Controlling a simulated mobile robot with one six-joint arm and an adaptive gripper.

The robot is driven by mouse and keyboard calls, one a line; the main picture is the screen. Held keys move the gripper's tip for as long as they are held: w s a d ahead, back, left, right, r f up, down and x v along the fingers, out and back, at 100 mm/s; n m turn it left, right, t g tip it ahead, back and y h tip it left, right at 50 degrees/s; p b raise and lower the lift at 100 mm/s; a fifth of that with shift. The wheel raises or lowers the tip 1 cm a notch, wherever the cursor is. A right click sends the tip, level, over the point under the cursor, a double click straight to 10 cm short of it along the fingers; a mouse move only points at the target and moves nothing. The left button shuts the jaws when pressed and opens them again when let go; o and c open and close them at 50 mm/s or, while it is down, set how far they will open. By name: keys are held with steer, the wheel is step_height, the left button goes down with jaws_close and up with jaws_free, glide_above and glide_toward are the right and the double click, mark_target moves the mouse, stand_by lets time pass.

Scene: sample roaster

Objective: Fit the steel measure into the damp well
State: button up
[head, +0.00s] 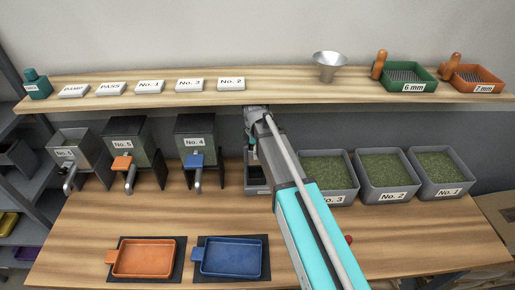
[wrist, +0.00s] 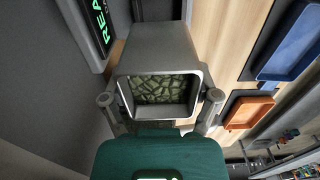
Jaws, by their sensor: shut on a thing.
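My gripper (wrist: 160,97) is shut on the steel measure (wrist: 190,58), a grey square-mouthed cup. In the wrist view one finger is on each side of its rim, and green beans show inside it. In the head view my gripper (head: 257,112) is at the shelf's front edge, and the measure cannot be made out there. A dark device with a lit green display (wrist: 99,15) is at the upper left of the wrist view. I cannot make out the damp well for certain; my arm hides part of the bench middle.
Hoppers No. 5 (head: 124,145) and No. 4 (head: 195,142) stand left of my arm. Bean bins No. 2 (head: 393,196) and No. 1 (head: 441,193) stand right. Orange (head: 143,259) and blue (head: 230,257) trays lie in front. The shelf (head: 285,92) overhangs the bench.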

stand_by(0.4)
steer(key=shift+d+f, duration=0.1)
steer(key=shift+f, duration=0.1)
steer(key=shift+f+b, duration=2.7)
steer(key=shift+b, duration=0.2)
steer(key=shift+f+b, duration=2.3)
stand_by(0.4)
steer(key=o, duration=0.8)
steer(key=shift+o, duration=1.4)
